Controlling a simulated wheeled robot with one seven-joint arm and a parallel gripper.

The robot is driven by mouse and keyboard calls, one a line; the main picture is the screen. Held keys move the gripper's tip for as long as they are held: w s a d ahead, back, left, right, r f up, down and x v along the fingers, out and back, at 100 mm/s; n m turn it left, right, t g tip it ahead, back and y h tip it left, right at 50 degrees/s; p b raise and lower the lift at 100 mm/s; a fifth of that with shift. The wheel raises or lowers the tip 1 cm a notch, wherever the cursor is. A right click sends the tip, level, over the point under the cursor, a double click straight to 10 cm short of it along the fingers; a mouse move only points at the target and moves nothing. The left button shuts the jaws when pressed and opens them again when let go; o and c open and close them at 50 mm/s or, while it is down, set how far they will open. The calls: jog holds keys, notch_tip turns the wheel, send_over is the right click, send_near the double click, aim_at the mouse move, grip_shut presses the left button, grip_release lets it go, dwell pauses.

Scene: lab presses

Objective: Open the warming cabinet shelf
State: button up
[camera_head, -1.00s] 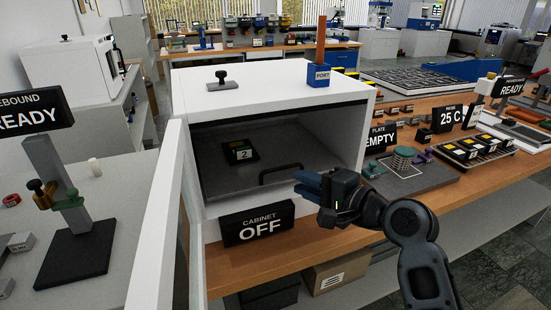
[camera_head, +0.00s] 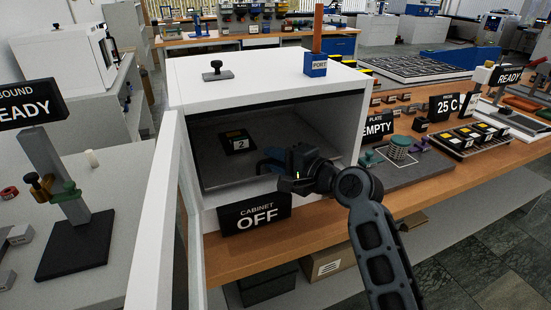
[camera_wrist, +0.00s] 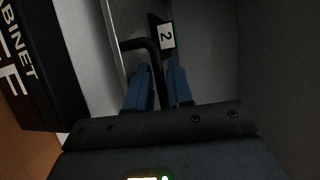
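The white warming cabinet (camera_head: 265,85) stands on the wooden bench with its front open and its sign (camera_head: 255,212) reading OFF. Its dark shelf (camera_head: 215,168) lies inside, carrying a dark block labelled 2 (camera_head: 238,142), which also shows in the wrist view (camera_wrist: 167,36). My gripper (camera_head: 268,162) reaches into the cabinet's opening at the shelf front. In the wrist view, the shelf's black bar handle (camera_wrist: 138,43) runs down between the two blue fingers of my gripper (camera_wrist: 159,80). The fingers are apart; contact with the handle is not clear. My gripper hides the handle in the head view.
The white-framed cabinet door (camera_head: 155,220) stands swung open at left. A blue PORT block (camera_head: 315,66) and a black knob (camera_head: 216,70) are on the cabinet top. A plate fixture (camera_head: 398,150) and several blocks are on the bench to the right.

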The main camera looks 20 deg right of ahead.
jog(key=shift+c, duration=0.5)
grip_shut()
